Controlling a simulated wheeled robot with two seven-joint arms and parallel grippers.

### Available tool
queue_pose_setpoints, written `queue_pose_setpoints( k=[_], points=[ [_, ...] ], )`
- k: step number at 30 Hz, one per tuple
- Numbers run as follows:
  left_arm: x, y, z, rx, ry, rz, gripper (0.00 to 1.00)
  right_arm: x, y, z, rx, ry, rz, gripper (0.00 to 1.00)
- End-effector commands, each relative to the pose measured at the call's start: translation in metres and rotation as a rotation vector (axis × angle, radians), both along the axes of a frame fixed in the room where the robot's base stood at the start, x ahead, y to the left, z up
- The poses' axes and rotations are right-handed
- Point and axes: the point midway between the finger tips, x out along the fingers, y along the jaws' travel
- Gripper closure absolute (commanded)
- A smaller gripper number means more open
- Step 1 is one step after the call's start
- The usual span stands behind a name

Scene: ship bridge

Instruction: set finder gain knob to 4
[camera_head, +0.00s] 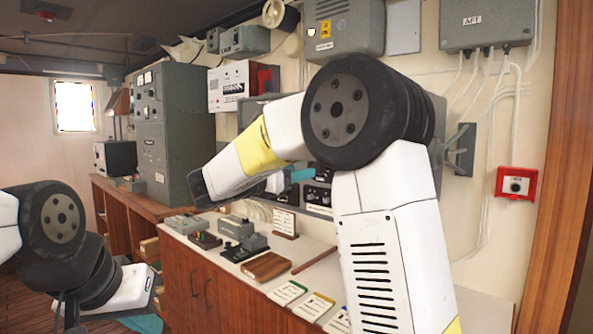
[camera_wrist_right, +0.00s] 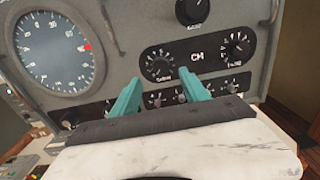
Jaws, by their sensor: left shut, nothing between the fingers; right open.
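The finder panel (camera_wrist_right: 120,20) faces the right wrist camera, with a large round dial (camera_wrist_right: 57,50) at its left. A black plate carries a left knob (camera_wrist_right: 159,66) and a right knob (camera_wrist_right: 238,47), each in a numbered ring. The labels are too blurred to tell which knob is the finder gain knob, and I cannot read its setting. My right gripper (camera_wrist_right: 162,95) is open, its teal fingers apart in front of the plate's lower edge. In the head view my right arm hides most of the panel. My left gripper (camera_head: 146,324) is shut and empty at the lower left, partly cut off.
Another black knob (camera_wrist_right: 195,10) sits above the plate, and a row of smaller knobs (camera_wrist_right: 181,97) lies below. The counter (camera_head: 232,258) below holds small devices (camera_head: 240,233), a wooden block (camera_head: 268,266) and several cards (camera_head: 314,306). A tall grey cabinet (camera_head: 175,125) stands left.

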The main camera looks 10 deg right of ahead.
Motion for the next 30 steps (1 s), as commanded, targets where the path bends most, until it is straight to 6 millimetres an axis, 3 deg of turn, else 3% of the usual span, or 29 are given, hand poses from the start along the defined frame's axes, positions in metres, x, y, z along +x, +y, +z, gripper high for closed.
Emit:
queue_pose_setpoints(
  k=[6,11,22,30],
  points=[
    [0.0,0.0,0.0,0.0,0.0,0.0,1.0,0.022,-0.031,0.0,0.004,0.0,-0.003,0.47],
    [0.0,0.0,0.0,0.0,0.0,0.0,1.0,0.034,-0.045,-0.001,0.004,0.001,-0.002,0.47],
    [0.0,0.0,0.0,0.0,0.0,0.0,1.0,0.038,-0.051,-0.001,0.005,0.0,0.0,0.47],
    [0.0,0.0,0.0,0.0,0.0,0.0,1.0,0.038,-0.051,-0.001,0.005,0.0,0.0,0.98]
  ],
)
